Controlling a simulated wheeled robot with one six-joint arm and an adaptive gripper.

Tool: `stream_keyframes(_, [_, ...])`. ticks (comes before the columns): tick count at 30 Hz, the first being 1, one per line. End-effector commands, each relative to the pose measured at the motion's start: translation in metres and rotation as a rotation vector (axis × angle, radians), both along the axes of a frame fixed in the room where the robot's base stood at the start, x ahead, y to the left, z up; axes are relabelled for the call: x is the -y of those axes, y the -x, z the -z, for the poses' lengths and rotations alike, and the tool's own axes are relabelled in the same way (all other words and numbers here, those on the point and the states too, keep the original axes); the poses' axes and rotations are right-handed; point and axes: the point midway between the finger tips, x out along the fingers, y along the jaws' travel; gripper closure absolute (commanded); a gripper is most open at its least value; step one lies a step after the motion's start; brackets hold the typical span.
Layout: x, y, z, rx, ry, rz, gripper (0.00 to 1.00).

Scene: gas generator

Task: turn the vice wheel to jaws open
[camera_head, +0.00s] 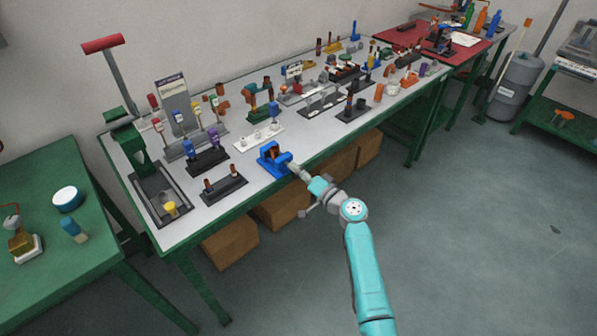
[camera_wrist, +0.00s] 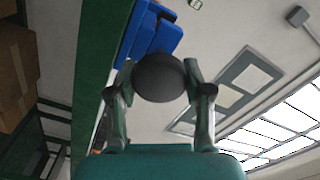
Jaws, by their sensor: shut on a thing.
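The blue vice (camera_head: 270,158) stands at the front edge of the long workbench, and its blue body also shows at the top of the wrist view (camera_wrist: 150,35). My gripper (camera_head: 296,170) is at the vice's front side in the head view. In the wrist view, a dark round vice wheel (camera_wrist: 160,77) sits between the two fingers of my gripper (camera_wrist: 160,85), which are shut on it from both sides. The wheel hides part of the vice body behind it. The jaw gap cannot be judged clearly from these views.
The grey-topped workbench (camera_head: 225,200) is crowded with small fixtures. A black rack (camera_head: 224,186) stands left of the vice, and a white strip with pegs (camera_head: 258,138) stands behind it. Cardboard boxes (camera_head: 232,243) lie beneath.

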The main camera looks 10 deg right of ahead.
Motion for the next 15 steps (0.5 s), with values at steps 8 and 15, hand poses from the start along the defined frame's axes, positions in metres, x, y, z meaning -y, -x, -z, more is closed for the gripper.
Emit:
stream_keyframes(8, [-0.0004, 0.0004, 0.0011, -0.001, 0.001, -0.001, 0.24])
stream_keyframes(15, [0.0015, 0.0020, 0.0008, -0.001, 0.000, 0.000, 0.24])
